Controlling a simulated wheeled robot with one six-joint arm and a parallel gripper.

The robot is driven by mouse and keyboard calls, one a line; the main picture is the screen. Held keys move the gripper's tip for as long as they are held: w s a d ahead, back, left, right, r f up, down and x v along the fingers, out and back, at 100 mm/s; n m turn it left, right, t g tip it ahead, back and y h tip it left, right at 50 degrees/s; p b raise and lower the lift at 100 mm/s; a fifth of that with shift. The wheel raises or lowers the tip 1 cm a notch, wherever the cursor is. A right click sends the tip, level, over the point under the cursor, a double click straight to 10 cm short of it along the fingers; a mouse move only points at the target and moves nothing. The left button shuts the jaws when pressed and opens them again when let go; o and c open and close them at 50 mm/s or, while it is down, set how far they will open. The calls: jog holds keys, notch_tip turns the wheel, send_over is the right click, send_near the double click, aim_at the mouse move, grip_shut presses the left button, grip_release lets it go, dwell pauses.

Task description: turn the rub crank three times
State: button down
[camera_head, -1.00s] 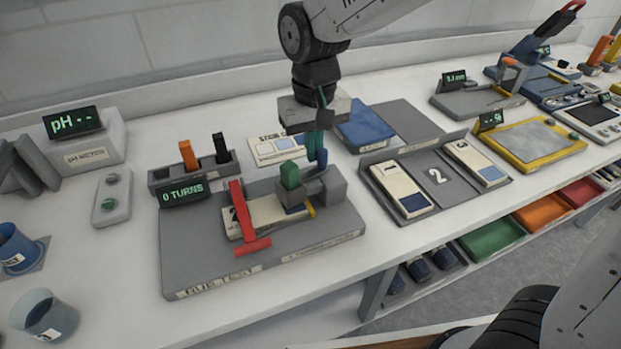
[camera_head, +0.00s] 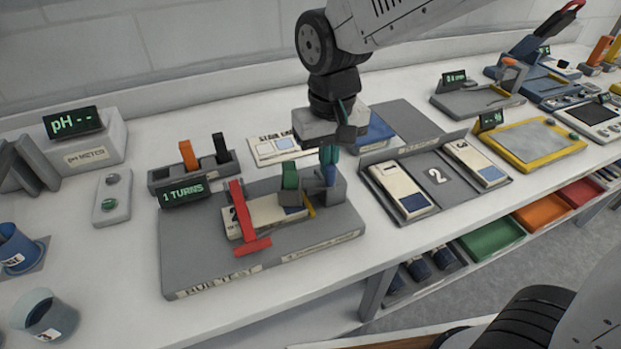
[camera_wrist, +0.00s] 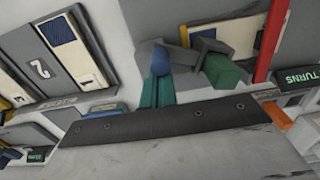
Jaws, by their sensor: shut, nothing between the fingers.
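The rub tester (camera_head: 200,262) is a grey base with a red clamp (camera_head: 243,215) across a pale card. A green-topped rub head (camera_head: 290,177) stands on the card. At the base's right end is a grey crank housing (camera_head: 333,190) with a blue crank knob (camera_head: 329,178), which also shows in the wrist view (camera_wrist: 160,62). My gripper (camera_head: 329,162) is shut, its teal fingers at the blue knob; whether they touch it I cannot tell. In the wrist view my fingertips (camera_wrist: 157,92) overlap the knob's lower end. The display (camera_head: 184,193) reads 1 TURNS.
Behind the tester stands a holder (camera_head: 195,170) with an orange and a black piece. A card tray (camera_head: 436,178) with numbered slots lies to the right. A pH meter (camera_head: 86,140) and blue cups (camera_head: 45,315) are at the left.

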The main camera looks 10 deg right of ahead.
aim_at(330, 171)
jog(key=shift+s, duration=0.3)
jog(key=shift+s, duration=1.1)
jog(key=shift+s, duration=0.1)
jog(key=shift+s+a, duration=0.25)
jog(key=shift+s, duration=0.25)
jog(key=shift+s+a, duration=0.2)
jog(key=shift+s, duration=0.3)
jog(key=shift+a, duration=0.1)
jog(key=shift+s+a, duration=0.75)
jog(key=shift+s, duration=0.15)
